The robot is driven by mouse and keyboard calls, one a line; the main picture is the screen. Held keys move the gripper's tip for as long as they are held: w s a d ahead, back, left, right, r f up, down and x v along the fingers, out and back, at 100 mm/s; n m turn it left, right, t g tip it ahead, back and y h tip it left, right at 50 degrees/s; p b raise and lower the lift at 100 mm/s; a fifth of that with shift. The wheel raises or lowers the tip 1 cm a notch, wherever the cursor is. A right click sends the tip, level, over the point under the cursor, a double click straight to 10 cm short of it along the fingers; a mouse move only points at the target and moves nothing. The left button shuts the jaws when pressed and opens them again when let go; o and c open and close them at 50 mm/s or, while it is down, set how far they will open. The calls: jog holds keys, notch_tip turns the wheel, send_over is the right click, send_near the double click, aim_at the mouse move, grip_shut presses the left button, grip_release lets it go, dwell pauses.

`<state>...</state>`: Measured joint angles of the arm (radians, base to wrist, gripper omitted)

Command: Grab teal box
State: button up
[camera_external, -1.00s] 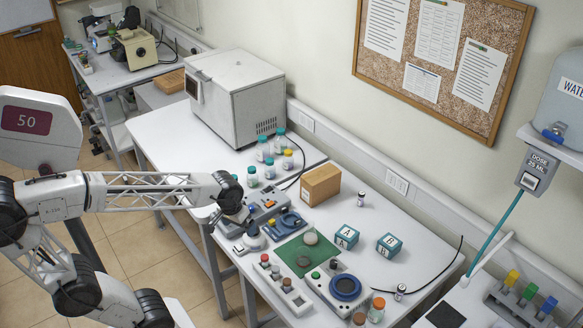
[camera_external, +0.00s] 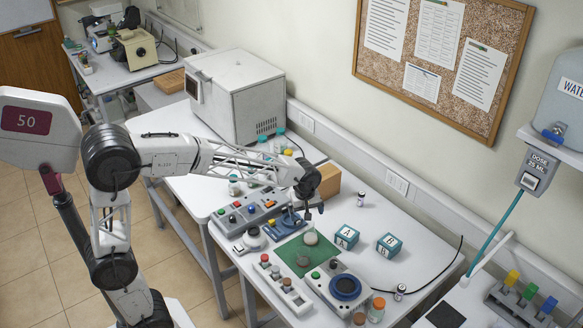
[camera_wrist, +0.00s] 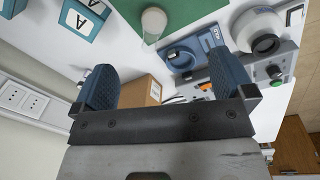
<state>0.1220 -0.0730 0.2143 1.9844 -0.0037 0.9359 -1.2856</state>
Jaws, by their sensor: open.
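Two teal boxes with white lettered faces stand on the white bench: box A (camera_external: 346,237) and, to its right, box B (camera_external: 389,246). In the wrist view box A (camera_wrist: 84,17) is at the upper left, and part of the other teal box (camera_wrist: 12,8) is cut off at the corner. My gripper (camera_external: 309,212) is left of and above box A, near the cardboard box. In the wrist view my gripper (camera_wrist: 163,78) has its two dark blue fingers wide apart with nothing held between them. Both teal boxes are apart from the fingers.
A green mat (camera_external: 297,263) with a glass beaker (camera_external: 311,238) lies left of box A. The cardboard box (camera_external: 328,181) and a small vial (camera_external: 361,199) are behind. Control panels and jars crowd the bench's front. Bare bench surrounds the teal boxes.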

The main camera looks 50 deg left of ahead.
aim_at(348, 232)
jog(key=w+d+f+n, duration=0.2)
jog(key=w+f, duration=0.1)
jog(key=w, duration=0.2)
jog(key=w+d+f+n, duration=0.2)
jog(key=w+f, duration=0.2)
jog(key=w, duration=0.2)
jog(key=w+d+f+n+g, duration=0.1)
jog(key=w+d+f+n, duration=0.2)
jog(key=w+f, duration=0.1)
jog(key=shift+w, duration=0.7)
jog(key=shift+f, duration=0.15)
jog(key=shift+a+f, duration=0.1)
jog(key=shift+f, duration=1.1)
jog(key=shift+f, duration=0.1)
jog(key=shift+a+f, duration=0.1)
jog(key=shift+f, duration=2.45)
jog(key=shift+c, duration=0.3)
jog(key=c, duration=0.9)
